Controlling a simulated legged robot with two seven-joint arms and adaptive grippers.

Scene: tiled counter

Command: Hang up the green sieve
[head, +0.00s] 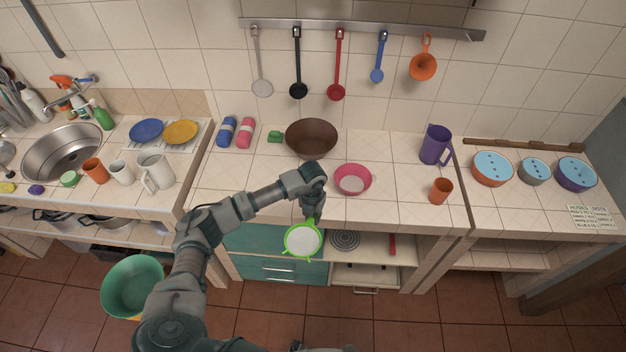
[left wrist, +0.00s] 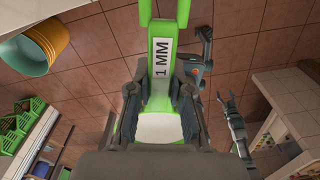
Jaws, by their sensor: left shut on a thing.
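The green sieve (head: 289,251) has a bright green rim and a pale mesh. It is in front of the counter's front edge, over the drawers and open shelf. My left gripper (head: 309,216) is shut on its handle, near the rim. In the left wrist view the green handle (left wrist: 161,75) with a "1 MM" label lies between the fingers (left wrist: 160,112). A metal rail (head: 360,28) runs along the tiled wall.
A brown bowl (head: 311,136) and a pink bowl (head: 366,178) stand on the counter (head: 240,180) behind the sieve. A purple jug (head: 434,145) and an orange cup (head: 440,191) are to the right. The wall below the hanging tools is clear.

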